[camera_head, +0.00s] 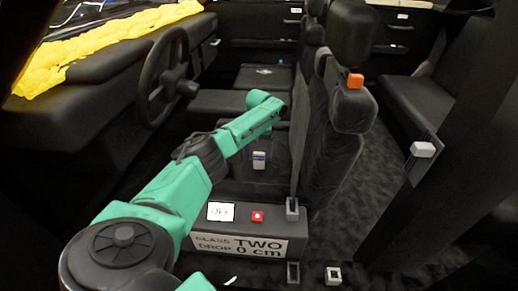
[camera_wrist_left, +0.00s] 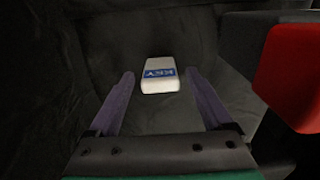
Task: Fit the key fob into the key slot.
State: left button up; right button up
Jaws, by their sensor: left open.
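The key fob (camera_head: 259,160) is a small white block with a blue label. It lies on the dark seat beyond the console box. In the left wrist view, the fob (camera_wrist_left: 158,86) shows the word KEY upside down. My left gripper (camera_wrist_left: 160,82) is open, with one purple finger on each side of the fob's outline; I cannot tell how far above it they are. In the head view, my left arm reaches over the seat and the fingers do not show clearly. A small pale square frame with a dark opening (camera_head: 333,268) is at the bottom; I cannot tell if it is the key slot.
The console box (camera_head: 300,238) carries a white card (camera_head: 220,211), a red button (camera_head: 257,216) and a grey bracket (camera_head: 292,204). A red block (camera_wrist_left: 295,70) looms at the wrist view's right. The steering wheel (camera_head: 150,80) is left; a seat (camera_head: 335,150) stands right.

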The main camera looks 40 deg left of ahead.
pick_arm(q)
jog(key=shift+r, duration=0.35)
notch_tip(320, 180, up, 11)
jog(key=p, duration=0.2)
jog(key=shift+r, duration=0.25)
jog(key=c, duration=0.5)
pick_arm(e)
jog(key=s+d+f, duration=0.1)
jog(key=s+f, duration=0.1)
jog(key=s, duration=0.3)
pick_arm(q)
jog(key=shift+o, duration=0.2)
jog(key=m+b, duration=0.4)
jog(key=m, duration=1.4)
send_over(259, 169)
jog(key=f, duration=0.9)
jog(key=shift+w+a+f, duration=0.25)
jog(key=shift+w, duration=0.05)
notch_tip(259, 169, down, 6)
jog(key=shift+f+b, duration=0.1)
jog(key=shift+b, duration=0.95)
grip_shut()
pick_arm(e)
jog(key=w+a+r, duration=0.3)
jog(key=w+r, duration=0.5)
jog(key=w, duration=0.2)
jog(key=shift+w, duration=0.25)
